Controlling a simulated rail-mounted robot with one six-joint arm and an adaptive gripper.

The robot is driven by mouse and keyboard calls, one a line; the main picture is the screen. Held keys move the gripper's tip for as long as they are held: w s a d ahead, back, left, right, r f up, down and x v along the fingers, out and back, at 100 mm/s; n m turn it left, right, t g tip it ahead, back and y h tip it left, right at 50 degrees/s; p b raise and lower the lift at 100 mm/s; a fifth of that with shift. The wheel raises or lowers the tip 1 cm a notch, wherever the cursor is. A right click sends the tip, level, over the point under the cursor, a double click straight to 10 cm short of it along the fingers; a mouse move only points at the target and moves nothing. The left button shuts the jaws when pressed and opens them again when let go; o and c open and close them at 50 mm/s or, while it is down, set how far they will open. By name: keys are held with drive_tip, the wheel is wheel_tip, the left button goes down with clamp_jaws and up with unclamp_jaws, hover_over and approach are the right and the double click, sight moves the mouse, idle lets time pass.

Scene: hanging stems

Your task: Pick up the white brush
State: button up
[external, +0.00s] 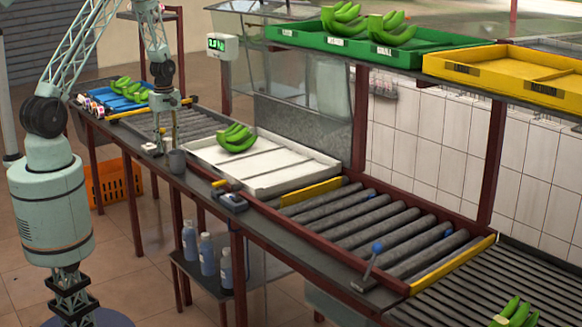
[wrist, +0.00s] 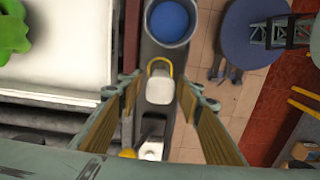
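A small white object with a yellow loop at one end, which looks like the white brush (wrist: 160,90), lies on the dark narrow ledge in the wrist view. My gripper (wrist: 161,92) is open, with one ribbed finger on each side of it and a gap visible on both sides. A second white piece (wrist: 151,149) with a dark part lies nearer the palm; I cannot tell whether it belongs to the brush. In the external view my gripper (external: 165,146) points down over the front ledge, and its fingers partly hide what lies there.
A grey cup (external: 177,162), blue inside in the wrist view (wrist: 170,21), stands beside the gripper. A white tray (external: 285,172) with green bananas (external: 236,138) lies behind the ledge. A blue tray (external: 124,97) with bananas sits left. A yellow-handled item (external: 222,184) lies farther along the ledge.

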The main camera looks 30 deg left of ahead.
sight(167, 139)
drive_tip(key=shift+c, duration=0.9)
drive_tip(key=c, duration=0.8)
drive_tip(key=shift+o, duration=0.2)
drive_tip(key=shift+r, duration=0.15)
drive_tip(key=shift+r, duration=1.65)
drive_tip(key=s+a+r+b, duration=0.1)
drive_tip(key=s, duration=1.5)
drive_tip(key=shift+a+r, duration=0.2)
drive_tip(key=shift+a, duration=0.05)
